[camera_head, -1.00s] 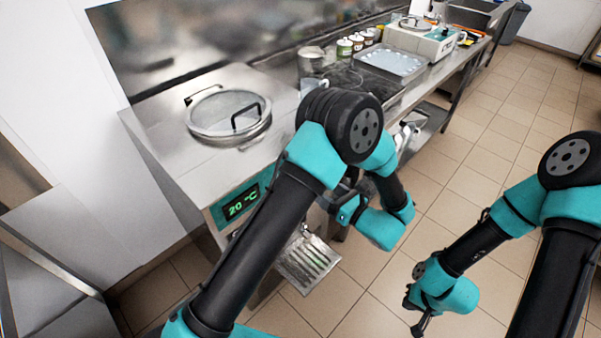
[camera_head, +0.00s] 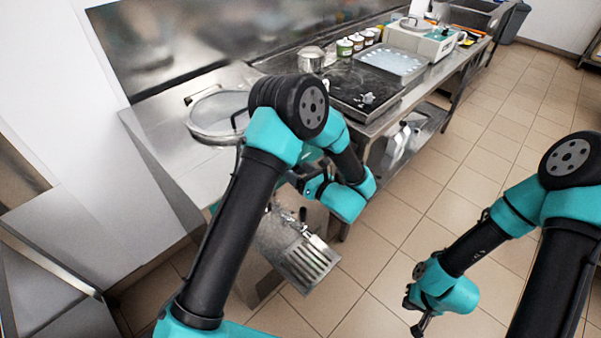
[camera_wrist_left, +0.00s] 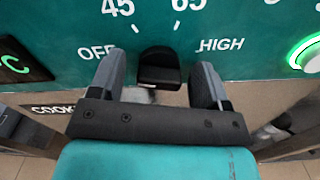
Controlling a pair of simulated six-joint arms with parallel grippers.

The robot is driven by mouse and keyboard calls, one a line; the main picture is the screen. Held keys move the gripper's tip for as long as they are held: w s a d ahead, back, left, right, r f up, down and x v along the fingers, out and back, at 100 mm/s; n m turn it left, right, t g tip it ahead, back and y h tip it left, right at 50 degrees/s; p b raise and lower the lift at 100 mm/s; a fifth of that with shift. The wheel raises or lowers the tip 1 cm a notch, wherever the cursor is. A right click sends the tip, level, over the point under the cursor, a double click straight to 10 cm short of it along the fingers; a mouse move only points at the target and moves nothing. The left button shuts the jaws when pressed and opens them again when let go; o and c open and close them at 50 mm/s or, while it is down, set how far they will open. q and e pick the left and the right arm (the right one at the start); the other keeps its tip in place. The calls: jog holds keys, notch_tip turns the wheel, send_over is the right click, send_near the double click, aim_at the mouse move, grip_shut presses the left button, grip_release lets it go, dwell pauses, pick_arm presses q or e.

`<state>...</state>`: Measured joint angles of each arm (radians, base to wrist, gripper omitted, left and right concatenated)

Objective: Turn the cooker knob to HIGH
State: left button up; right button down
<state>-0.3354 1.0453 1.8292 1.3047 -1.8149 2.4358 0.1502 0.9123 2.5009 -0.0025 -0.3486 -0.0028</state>
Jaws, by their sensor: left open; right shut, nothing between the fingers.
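The cooker knob (camera_wrist_left: 160,68) is a black knob on the teal panel (camera_wrist_left: 220,20) in the left wrist view. The printed word OFF is to its left and HIGH to its right, with 45 and 65 above. My left gripper (camera_wrist_left: 158,82) is open, with one finger on each side of the knob and gaps visible. It is unclear how far the fingertips reach along the knob. In the head view my left arm hides the knob and most of the panel. My right gripper (camera_head: 417,328) is shut and empty, low over the floor at the right.
A lidded pan (camera_head: 213,122) is set in the steel counter (camera_head: 165,140). A grated drip tray (camera_head: 305,260) juts out below the panel. A green-ringed button (camera_wrist_left: 311,55) is right of HIGH. A dark cooktop (camera_head: 350,85) and metal tray (camera_head: 392,62) lie farther along.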

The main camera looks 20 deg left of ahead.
pick_arm(q)
jog(key=shift+c, duration=0.5)
jog(key=c, duration=0.8)
